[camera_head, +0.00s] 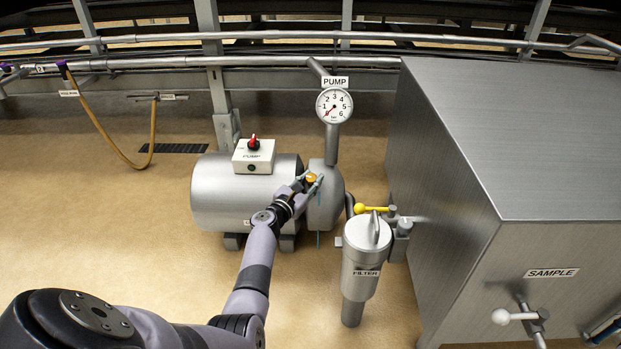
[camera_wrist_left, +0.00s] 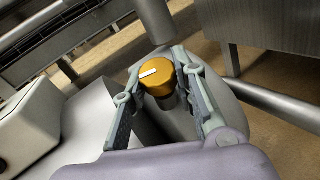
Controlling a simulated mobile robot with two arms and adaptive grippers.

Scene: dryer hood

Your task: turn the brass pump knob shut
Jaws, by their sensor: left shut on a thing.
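The brass pump knob (camera_head: 311,177) sits on the rounded grey pump housing (camera_head: 325,208), beside the motor drum. In the left wrist view the knob (camera_wrist_left: 157,76) is a short golden cylinder with a white pointer line on its top. My left gripper (camera_head: 312,182) has its fingers on both sides of the knob and is shut on it. In the left wrist view the gripper (camera_wrist_left: 156,80) shows one finger at each side of the knob. My right gripper is not in view.
The white pump switch box (camera_head: 254,156) with a red knob stands on the motor drum (camera_head: 222,195). A pressure gauge (camera_head: 334,105) rises behind the pump. The filter canister (camera_head: 362,262), a yellow-handled valve (camera_head: 372,209) and a large steel tank (camera_head: 460,140) stand to the right. Floor at left is clear.

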